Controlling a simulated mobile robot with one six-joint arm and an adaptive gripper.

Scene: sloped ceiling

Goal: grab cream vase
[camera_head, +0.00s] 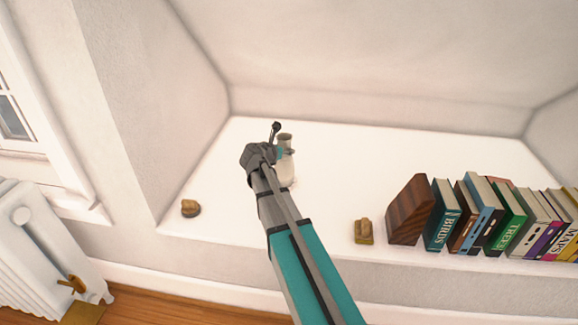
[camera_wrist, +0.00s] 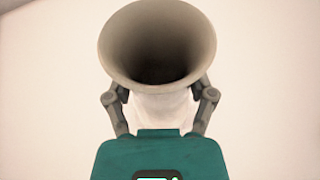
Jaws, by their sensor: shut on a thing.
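The cream vase (camera_head: 287,167) stands upright on the white shelf, partly hidden by my arm. It has a flared, darker greyish mouth. In the wrist view the vase's wide round mouth (camera_wrist: 157,42) faces the camera, and its pale body shows below it. My gripper (camera_head: 281,145) is at the vase's neck, reaching from the left side. In the wrist view my gripper's fingers (camera_wrist: 160,88) are on both sides of the vase, shut on it just below the mouth. The fingertips are hidden behind the rim. I cannot tell whether the vase's base touches the shelf.
The white shelf (camera_head: 330,190) sits under a sloped ceiling and is clear around the vase. Small brown objects lie near its front edge, one at left (camera_head: 190,208) and one at centre (camera_head: 364,232). A wooden bookend (camera_head: 411,210) and several books (camera_head: 490,220) fill the right. A radiator (camera_head: 40,250) stands lower left.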

